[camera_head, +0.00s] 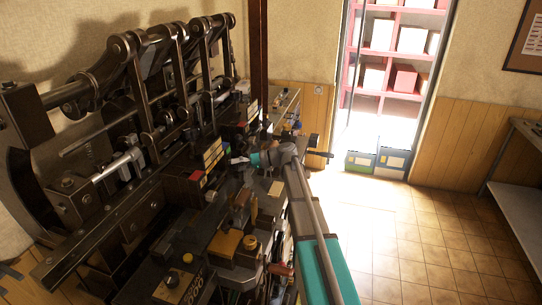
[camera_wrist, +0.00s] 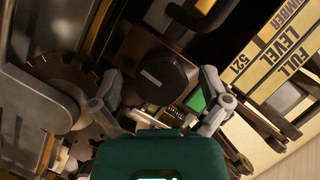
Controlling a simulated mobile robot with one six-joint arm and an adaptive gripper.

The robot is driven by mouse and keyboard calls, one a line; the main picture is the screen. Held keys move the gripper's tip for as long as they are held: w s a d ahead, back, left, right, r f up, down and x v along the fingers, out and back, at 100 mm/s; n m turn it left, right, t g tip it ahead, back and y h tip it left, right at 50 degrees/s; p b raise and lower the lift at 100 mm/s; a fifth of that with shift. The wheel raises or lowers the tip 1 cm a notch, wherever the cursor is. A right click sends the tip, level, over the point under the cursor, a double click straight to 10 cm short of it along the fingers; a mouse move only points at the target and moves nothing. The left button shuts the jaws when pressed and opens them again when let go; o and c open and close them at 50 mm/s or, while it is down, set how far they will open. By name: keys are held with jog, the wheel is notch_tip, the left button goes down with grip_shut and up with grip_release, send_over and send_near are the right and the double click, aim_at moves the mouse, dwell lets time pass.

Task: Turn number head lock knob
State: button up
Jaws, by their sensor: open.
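The knob cannot be made out there.
A yellow label plate (camera_wrist: 285,50) reading "NUMBER", "FULL LEVEL" and "521" is at upper right. A toothed gear (camera_wrist: 62,90) lies left of the fingers. The large dark press (camera_head: 130,120) fills the left of the head view. The tiled floor (camera_head: 430,245) at right is clear.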

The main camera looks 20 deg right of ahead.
jog(key=n+t+h+p, duration=0.1)
jog(key=n+h, duration=0.1)
jog(key=n, duration=0.1)
jog(key=shift+n+p, duration=0.4)
jog(key=n+t+h, duration=0.1)
jog(key=n+t, duration=0.1)
jog(key=n, duration=0.1)
jog(key=shift+h+p, duration=0.4)
jog(key=p+v, duration=0.5)
jog(key=v, duration=0.8)
jog(key=shift+s+d, duration=0.2)
jog(key=shift+d, duration=0.15)
